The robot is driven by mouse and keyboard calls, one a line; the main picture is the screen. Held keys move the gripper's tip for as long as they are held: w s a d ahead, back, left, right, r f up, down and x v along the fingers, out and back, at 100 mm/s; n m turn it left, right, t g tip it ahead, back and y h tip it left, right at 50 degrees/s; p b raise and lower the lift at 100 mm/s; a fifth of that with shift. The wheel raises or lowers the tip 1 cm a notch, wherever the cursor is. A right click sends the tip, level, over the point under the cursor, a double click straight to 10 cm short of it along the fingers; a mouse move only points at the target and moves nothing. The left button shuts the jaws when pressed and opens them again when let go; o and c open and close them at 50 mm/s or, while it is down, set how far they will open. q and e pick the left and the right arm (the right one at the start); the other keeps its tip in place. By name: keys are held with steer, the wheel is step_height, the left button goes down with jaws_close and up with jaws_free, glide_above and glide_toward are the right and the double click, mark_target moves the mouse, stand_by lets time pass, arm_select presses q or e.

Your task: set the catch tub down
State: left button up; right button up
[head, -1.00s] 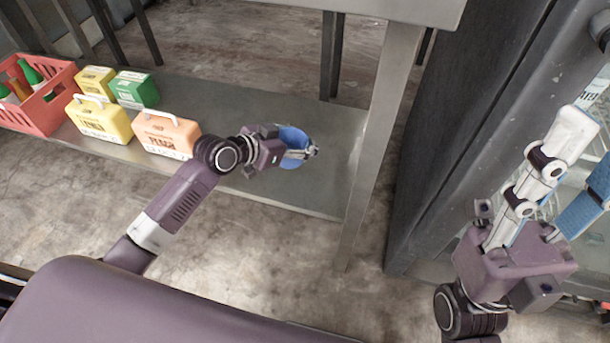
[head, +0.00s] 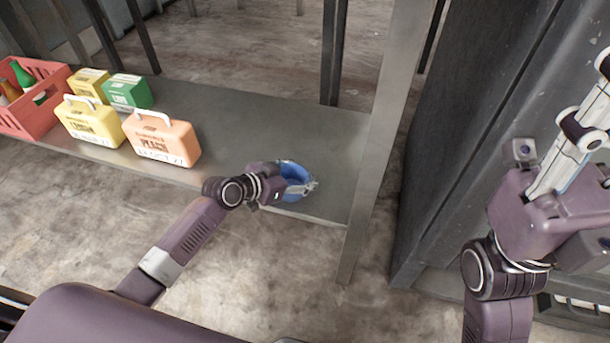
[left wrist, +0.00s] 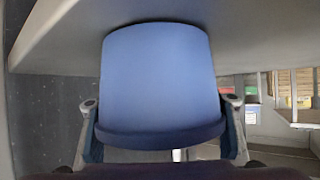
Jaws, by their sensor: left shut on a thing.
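The catch tub (head: 293,172) is a small blue tub at the right end of the grey lower shelf (head: 250,112), near its front edge. My left gripper (head: 303,188) is shut on the tub. In the left wrist view the tub (left wrist: 158,75) fills the space between the two fingers, with the shelf surface (left wrist: 260,35) behind it. I cannot tell whether its base touches the shelf. The tub's near side is partly hidden by my gripper in the head view. My right gripper (head: 572,135) is at the right, away from the tub; its fingers are partly cut off.
An orange case (head: 160,141), a yellow case (head: 92,123), a green box (head: 127,92) and a yellow box (head: 90,84) stand left on the shelf. A red crate (head: 35,112) with bottles is farther left. A metal post (head: 372,130) rises right of the tub. Shelf behind the tub is clear.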

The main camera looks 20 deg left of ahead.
arm_select(q)
steer(key=shift+f, duration=0.15)
steer(key=o, duration=1.3)
